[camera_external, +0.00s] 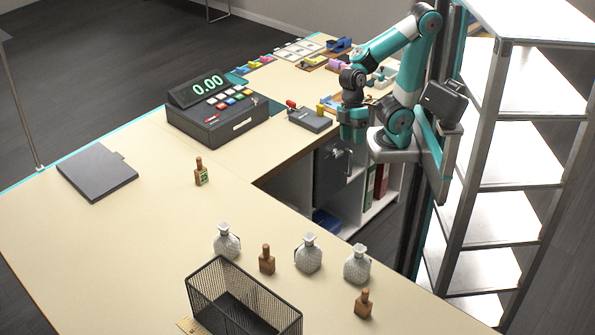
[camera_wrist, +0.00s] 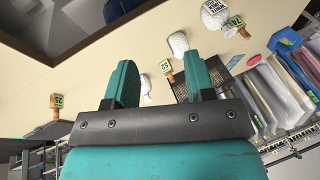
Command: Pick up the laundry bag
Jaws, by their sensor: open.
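Three pale grey-white tied bags stand in a loose row on the counter: a left one (camera_external: 227,243), a middle one (camera_external: 308,255) and a right one (camera_external: 357,265). Which is the laundry bag I cannot tell. In the wrist view, one white bag with dark print (camera_wrist: 217,20) is at the top, a plain white bag (camera_wrist: 178,43) is beyond the fingers, and a third (camera_wrist: 146,86) is partly hidden between them. My gripper (camera_external: 347,150) hangs away from the bags, past the counter's inner edge. In the wrist view, my gripper (camera_wrist: 160,70) is open with nothing held.
A black wire basket (camera_external: 205,292) is in front. A metal shelf rack (camera_external: 480,130) stands at right.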

